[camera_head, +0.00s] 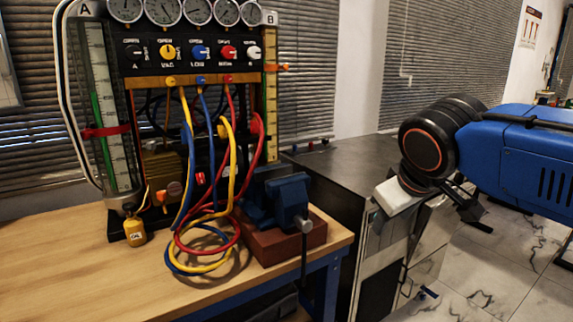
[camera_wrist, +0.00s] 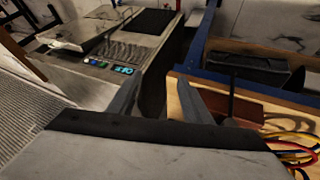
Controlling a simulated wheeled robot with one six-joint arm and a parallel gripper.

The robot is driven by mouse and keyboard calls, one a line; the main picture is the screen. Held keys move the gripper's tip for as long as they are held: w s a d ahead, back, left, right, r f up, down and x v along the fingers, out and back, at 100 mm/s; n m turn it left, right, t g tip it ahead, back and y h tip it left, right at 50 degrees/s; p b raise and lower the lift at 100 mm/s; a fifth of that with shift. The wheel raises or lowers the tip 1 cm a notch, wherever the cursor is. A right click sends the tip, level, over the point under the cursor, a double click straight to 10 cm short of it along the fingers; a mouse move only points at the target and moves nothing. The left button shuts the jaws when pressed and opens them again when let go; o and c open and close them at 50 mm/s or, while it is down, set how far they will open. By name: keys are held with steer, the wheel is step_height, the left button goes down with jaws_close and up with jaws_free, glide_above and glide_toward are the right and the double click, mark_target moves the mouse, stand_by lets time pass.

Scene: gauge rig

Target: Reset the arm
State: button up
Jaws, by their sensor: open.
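My arm, blue with a black ringed joint, comes in from the right in the head view. It hangs over the floor, to the right of the wooden workbench (camera_head: 90,270). In the wrist view my gripper (camera_wrist: 158,92) shows two dark grey fingers standing apart, with nothing between them. In the head view the fingers are hard to make out below the black joint. The gauge rig (camera_head: 190,55) stands on the bench, apart from my arm, with red, blue and yellow hoses (camera_head: 205,268) coiled in front of it.
A blue vise (camera_head: 288,197) on a red-brown block sits at the bench's right corner. A dark-topped cabinet (camera_head: 335,170) stands between bench and arm. A small yellow bottle (camera_head: 135,230) is at the rig's left foot. Tiled floor (camera_head: 500,270) lies open at right.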

steer(key=s+d+f+m+g, duration=0.1)
steer(key=s+d+f+m, duration=0.1)
steer(key=s+f, duration=0.4)
steer(key=s+d+f+m+g+y, duration=0.1)
steer(key=s+d+f+m, duration=0.2)
steer(key=f, duration=0.8)
steer(key=s+d, duration=0.2)
steer(key=s, duration=0.2)
steer(key=shift+d+f, duration=0.15)
steer(key=shift+f, duration=0.2)
